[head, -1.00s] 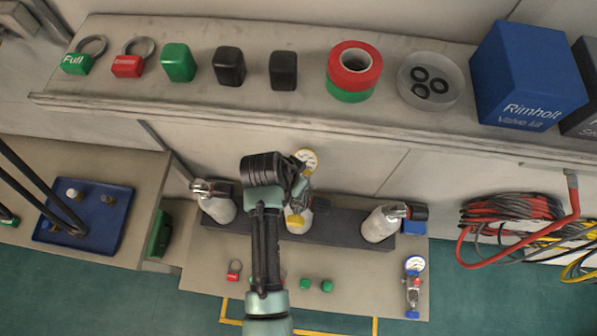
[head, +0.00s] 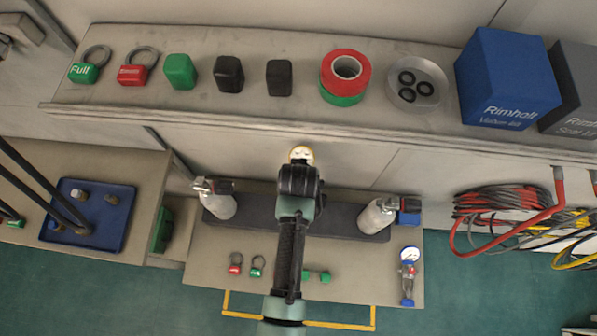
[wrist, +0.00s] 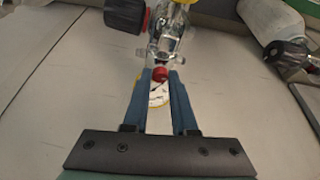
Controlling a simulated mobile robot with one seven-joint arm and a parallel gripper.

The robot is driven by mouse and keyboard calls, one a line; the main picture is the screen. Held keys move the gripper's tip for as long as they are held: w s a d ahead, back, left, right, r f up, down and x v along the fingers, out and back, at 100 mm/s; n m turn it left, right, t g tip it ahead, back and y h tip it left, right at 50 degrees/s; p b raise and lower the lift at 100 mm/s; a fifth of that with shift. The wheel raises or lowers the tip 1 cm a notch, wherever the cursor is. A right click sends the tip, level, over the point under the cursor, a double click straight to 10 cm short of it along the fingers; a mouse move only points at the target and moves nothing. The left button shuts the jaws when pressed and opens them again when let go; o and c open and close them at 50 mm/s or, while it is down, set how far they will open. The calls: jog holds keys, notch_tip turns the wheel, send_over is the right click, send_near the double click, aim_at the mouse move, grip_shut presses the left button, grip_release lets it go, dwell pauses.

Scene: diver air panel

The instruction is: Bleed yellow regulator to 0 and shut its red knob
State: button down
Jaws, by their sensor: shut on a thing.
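The yellow regulator shows in the wrist view as a clear-metallic body (wrist: 166,42) with a yellow part at the top edge. Its red knob (wrist: 160,74) sits between the tips of my gripper (wrist: 161,80), whose blue fingers are shut on it. The yellow-rimmed gauge (wrist: 158,94) lies behind the knob, between the fingers, and its reading is too small to tell. In the head view the gauge (head: 301,154) shows just above my wrist. My arm hides my fingers, the red knob and most of the middle cylinder there.
Cylinders stand left (head: 219,204) and right (head: 377,217) in the dark rack (head: 340,217). A black valve knob (wrist: 126,13) is close at the regulator's left. A small blue-capped regulator (head: 408,272) lies on the bench at right. The shelf (head: 290,113) overhangs behind.

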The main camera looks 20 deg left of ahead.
jog(key=shift+w, duration=0.1)
dwell(0.3)
jog(key=c, duration=0.7)
grip_release()
jog(key=b+v, duration=0.2)
jog(key=v, duration=1.1)
jog(key=shift+d, duration=0.1)
jog(key=shift+f, duration=0.1)
